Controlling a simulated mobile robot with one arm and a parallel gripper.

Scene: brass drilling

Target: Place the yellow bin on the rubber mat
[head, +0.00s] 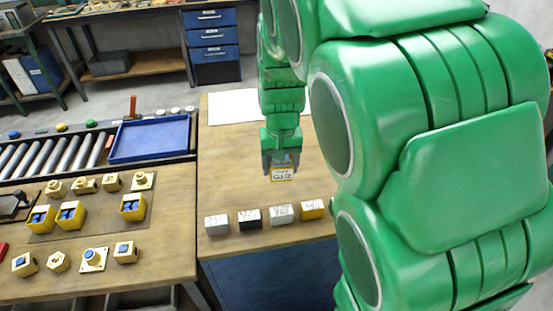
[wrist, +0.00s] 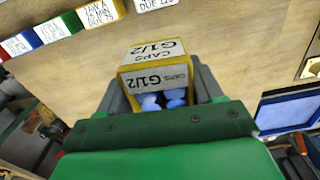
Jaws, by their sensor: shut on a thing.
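My gripper (head: 281,165) is shut on a yellow bin (head: 283,174) with a white label reading "CAPS G1/2". The bin also shows between the jaws in the wrist view (wrist: 154,66), with blue caps inside it. The gripper holds it over the right wooden bench; whether it touches the bench is hard to tell. A dark mat (head: 103,214), which looks like the rubber mat, lies on the left bench. Several brass fittings and other yellow bins with blue caps (head: 72,214) stand on or around it.
Labelled blocks (head: 250,219) stand in a row near the right bench's front edge. A white sheet (head: 232,107) lies at the back. A blue tray (head: 150,139) and a roller conveyor (head: 55,155) are behind the mat. More brass parts (head: 94,259) stand in front of it.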

